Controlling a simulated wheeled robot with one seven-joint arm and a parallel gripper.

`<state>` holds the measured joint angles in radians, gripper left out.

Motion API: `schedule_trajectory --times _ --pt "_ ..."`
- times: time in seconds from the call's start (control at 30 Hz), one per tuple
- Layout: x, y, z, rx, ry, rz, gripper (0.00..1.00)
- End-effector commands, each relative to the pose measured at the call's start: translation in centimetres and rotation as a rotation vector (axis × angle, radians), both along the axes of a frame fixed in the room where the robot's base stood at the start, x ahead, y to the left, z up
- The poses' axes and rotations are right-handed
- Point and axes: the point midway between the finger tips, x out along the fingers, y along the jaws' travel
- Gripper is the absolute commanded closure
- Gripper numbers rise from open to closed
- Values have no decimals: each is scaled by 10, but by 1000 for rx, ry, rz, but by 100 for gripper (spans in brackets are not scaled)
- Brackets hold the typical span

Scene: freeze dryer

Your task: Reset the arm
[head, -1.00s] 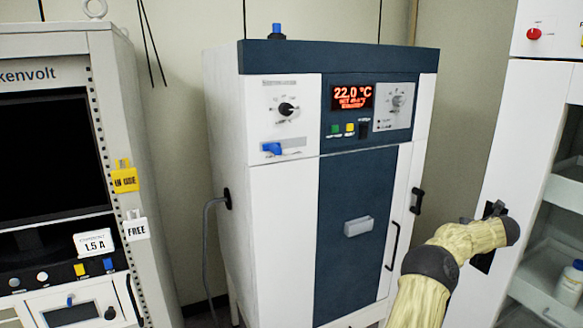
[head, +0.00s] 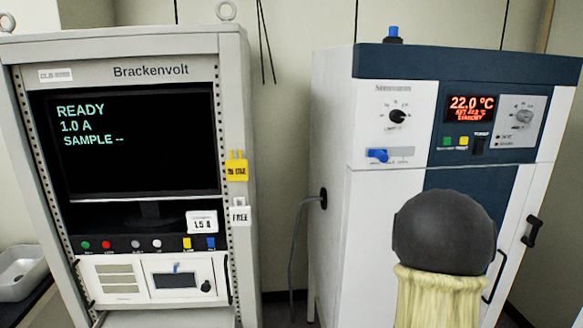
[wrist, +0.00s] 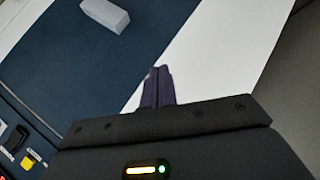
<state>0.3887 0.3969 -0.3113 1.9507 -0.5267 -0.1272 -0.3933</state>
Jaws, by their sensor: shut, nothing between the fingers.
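My gripper (wrist: 158,86) shows in the wrist view with its dark fingers together and nothing between them. It faces the blue and white front of the freeze dryer. In the head view only my arm, with a dark rounded joint and a pale yellow sleeve, rises at the lower right; my gripper is not visible there. The freeze dryer (head: 405,150) stands behind the arm. Its display (head: 471,108) reads 22.0 °C in red. A pale block-like handle (wrist: 105,14) on the blue panel shows at the top of the wrist view.
The Brackenvolt rack (head: 232,110) stands at left; its screen (head: 135,150) reads READY, 1.0 A. A yellow tag (head: 236,170) and a white FREE tag (head: 240,212) hang on its post. A grey cable (head: 294,240) hangs between the machines. A white basin (head: 22,270) is far left.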

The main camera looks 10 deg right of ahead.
Motion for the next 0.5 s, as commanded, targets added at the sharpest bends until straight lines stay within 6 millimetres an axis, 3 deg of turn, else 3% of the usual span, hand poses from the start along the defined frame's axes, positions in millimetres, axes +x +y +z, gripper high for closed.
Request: schedule_trajectory --times 0.03,0.27,0.5 --pt "-1 34 -5 72 1 -7 100" --pt "-35 167 -36 370 72 -74 100" --pt "-110 291 -63 604 232 -147 100"
